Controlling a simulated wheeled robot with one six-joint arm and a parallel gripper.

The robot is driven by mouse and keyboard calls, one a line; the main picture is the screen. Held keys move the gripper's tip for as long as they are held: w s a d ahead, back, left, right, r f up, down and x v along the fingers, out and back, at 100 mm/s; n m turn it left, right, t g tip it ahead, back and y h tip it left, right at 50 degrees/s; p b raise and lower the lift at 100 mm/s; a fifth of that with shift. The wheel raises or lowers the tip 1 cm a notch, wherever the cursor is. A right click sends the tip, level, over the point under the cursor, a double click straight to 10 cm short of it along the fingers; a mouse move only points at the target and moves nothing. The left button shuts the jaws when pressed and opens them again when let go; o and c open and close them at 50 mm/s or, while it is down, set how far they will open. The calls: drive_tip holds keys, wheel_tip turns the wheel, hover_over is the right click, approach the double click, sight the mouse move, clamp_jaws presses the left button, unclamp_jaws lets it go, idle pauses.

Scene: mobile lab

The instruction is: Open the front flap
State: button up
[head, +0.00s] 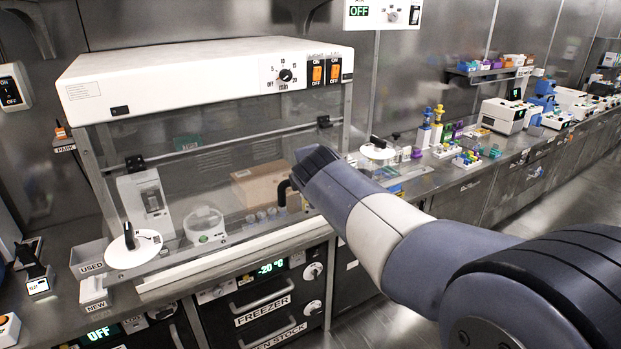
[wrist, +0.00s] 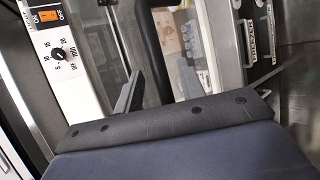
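The front flap (head: 225,172) is the clear lower pane of the white-topped hood. It hangs below a dark rail with black fittings at both ends and looks closed. A black curved piece (head: 284,190), which looks like the flap's handle, shows just left of my gripper's end. In the wrist view a black upright bar (wrist: 153,45) stands in front of the pane, probably the same handle. My gripper (head: 303,180) is at the right part of the flap, close to this piece. Contact cannot be told.
Inside the hood are a cardboard box (head: 258,185), a round white device (head: 205,228) and small vials. Freezer drawers (head: 262,305) lie below the bench.

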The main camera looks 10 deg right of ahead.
drive_tip(key=b+v, duration=0.1)
drive_tip(key=v, duration=0.7)
drive_tip(key=shift+s+r, duration=0.15)
drive_tip(key=shift+s, duration=0.05)
drive_tip(key=p+x, duration=0.1)
drive_tip(key=x, duration=0.9)
drive_tip(key=shift+w, duration=0.1)
drive_tip(key=shift+w+d+f, duration=0.1)
drive_tip(key=shift+w+f, duration=0.2)
